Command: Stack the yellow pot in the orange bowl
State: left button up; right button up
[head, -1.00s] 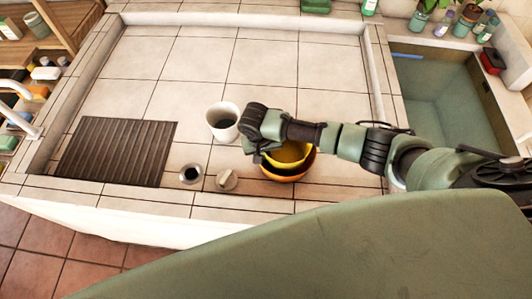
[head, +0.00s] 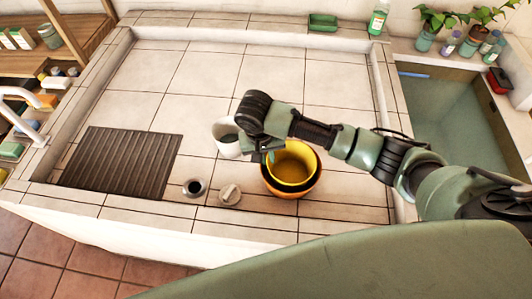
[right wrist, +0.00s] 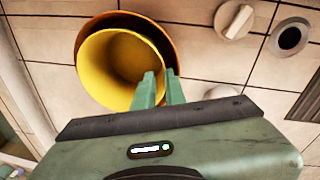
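The yellow pot (head: 290,167) sits inside the rim of the orange bowl (head: 285,193) on the tiled counter. In the right wrist view the yellow pot (right wrist: 105,70) looks tilted and off-centre, covering much of the orange bowl (right wrist: 160,36). My right gripper (head: 270,155) is at the left side of the pot in the head view. Its two fingers (right wrist: 161,75) are close together at the pot's rim, one inside the pot and one outside, and appear shut on its wall. Whether the pot's base touches the bowl is hidden. My left gripper is not in view.
A white cup (head: 226,138) stands just left of the right gripper. A small round knob (head: 229,194) and a dark drain hole (head: 194,187) lie near the front edge. A ribbed dark mat (head: 118,163) is at left, a sink basin (head: 450,115) at right.

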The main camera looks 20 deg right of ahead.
jog(key=shift+s+a+r, duration=0.1)
jog(key=shift+a+r, duration=0.05)
jog(key=shift+r, duration=0.65)
jog(key=shift+a+r, duration=0.1)
jog(key=shift+r, duration=0.7)
